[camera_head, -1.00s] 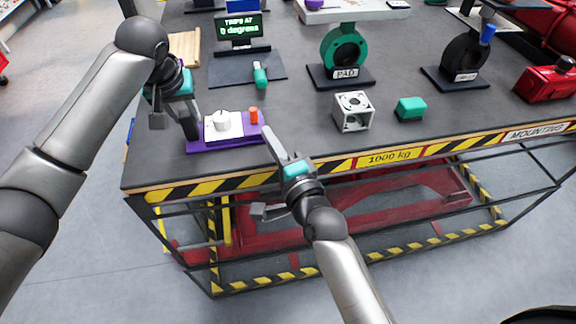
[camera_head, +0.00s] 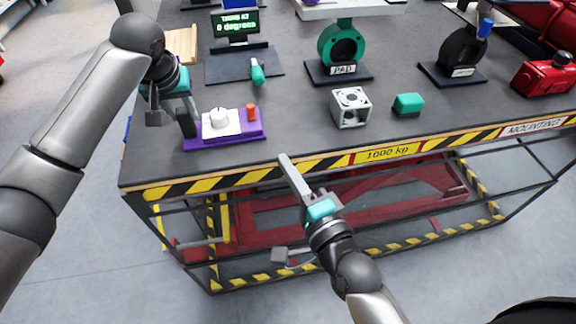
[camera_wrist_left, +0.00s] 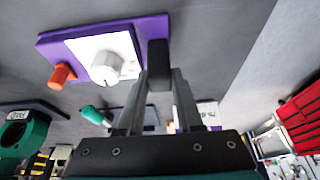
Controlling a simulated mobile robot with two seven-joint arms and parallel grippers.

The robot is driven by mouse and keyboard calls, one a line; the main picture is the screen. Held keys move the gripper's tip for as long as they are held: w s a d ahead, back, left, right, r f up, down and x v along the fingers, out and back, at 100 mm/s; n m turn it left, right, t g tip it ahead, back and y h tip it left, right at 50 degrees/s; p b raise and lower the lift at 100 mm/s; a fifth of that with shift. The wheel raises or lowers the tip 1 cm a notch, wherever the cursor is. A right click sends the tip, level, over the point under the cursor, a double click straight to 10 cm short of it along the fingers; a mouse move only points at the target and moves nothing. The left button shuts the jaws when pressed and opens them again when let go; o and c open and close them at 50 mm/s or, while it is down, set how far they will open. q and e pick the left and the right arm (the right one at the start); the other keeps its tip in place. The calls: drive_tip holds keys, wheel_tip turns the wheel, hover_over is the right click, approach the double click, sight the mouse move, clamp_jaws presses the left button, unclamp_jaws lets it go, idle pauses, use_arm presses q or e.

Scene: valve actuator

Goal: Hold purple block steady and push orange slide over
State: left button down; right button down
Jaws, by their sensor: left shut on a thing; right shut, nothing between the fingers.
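The purple block (camera_head: 225,142) lies near the front left of the table. It carries a white panel with a white knob (camera_head: 219,116) and, near its right end, the orange slide (camera_head: 251,112). In the left wrist view the purple block (camera_wrist_left: 52,48), the knob and the orange slide (camera_wrist_left: 62,75) also show. My left gripper (camera_head: 188,132) is shut on the block's left end; its fingertips show in the left wrist view (camera_wrist_left: 158,62). My right gripper (camera_head: 287,162) is shut and empty, in front of the table edge, apart from the block and slide.
A white cube-like housing (camera_head: 351,108) and a teal block (camera_head: 408,104) stand to the right. A green ring on a stand (camera_head: 341,48), a small display (camera_head: 236,22) and a teal-handled item (camera_head: 257,71) are behind. The striped front edge (camera_head: 240,180) lies beside my right gripper.

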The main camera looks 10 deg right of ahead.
use_arm(q)
drive_tip(key=shift+s+f, duration=0.2)
drive_tip(key=shift+f, duration=0.1)
drive_tip(key=c, duration=0.9)
unclamp_jaws()
drive_tip(key=shift+d, duration=0.1)
drive_tip(key=o, duration=0.4)
drive_tip(key=shift+w+r, duration=0.15)
drive_tip(key=shift+r, duration=0.05)
